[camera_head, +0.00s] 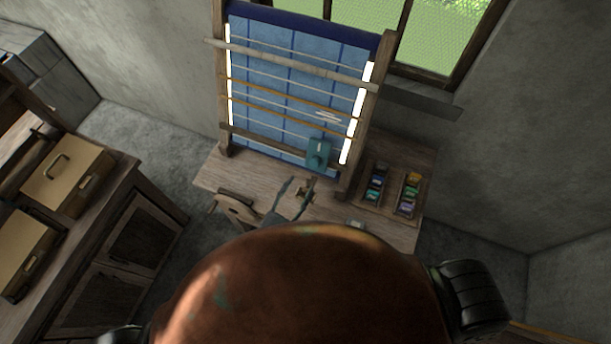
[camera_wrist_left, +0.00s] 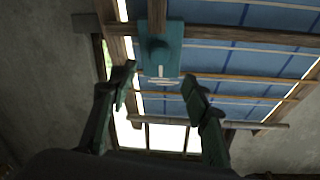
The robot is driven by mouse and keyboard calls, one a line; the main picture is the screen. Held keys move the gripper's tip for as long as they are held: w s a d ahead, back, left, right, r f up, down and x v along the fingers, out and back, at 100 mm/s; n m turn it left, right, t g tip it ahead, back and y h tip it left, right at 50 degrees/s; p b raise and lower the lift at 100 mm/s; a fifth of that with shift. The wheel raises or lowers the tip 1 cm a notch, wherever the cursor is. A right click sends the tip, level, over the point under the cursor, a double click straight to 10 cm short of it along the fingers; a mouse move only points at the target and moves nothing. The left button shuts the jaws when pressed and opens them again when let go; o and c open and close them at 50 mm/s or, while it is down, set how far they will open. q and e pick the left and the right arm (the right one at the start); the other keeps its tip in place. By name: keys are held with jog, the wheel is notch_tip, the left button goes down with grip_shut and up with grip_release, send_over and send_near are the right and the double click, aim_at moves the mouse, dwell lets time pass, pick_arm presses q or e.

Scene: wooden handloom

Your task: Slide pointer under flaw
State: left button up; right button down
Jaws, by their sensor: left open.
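The pointer is a teal block with a round knob (camera_head: 318,153) on the lower rail of the loom, near its right post. It also shows in the left wrist view (camera_wrist_left: 160,38), with a pale needle. The flaw is a small patch of white strokes (camera_head: 328,117) on the blue cloth above the pointer. In the left wrist view the flaw (camera_wrist_left: 161,83) appears just off the needle's tip, roughly in line with it. My left gripper (camera_head: 297,187) is open and empty, below and in front of the pointer. Its two fingers (camera_wrist_left: 160,74) show apart in the wrist view.
The loom (camera_head: 223,120) stands on a wooden table (camera_head: 213,178). A tray of coloured spools (camera_head: 390,190) lies right of it. A wooden bar (camera_head: 290,65) crosses the cloth higher up. A cabinet with tan cases (camera_head: 68,175) stands at the left.

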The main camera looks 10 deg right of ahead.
pick_arm(q)
jog(key=shift+v, duration=1.4)
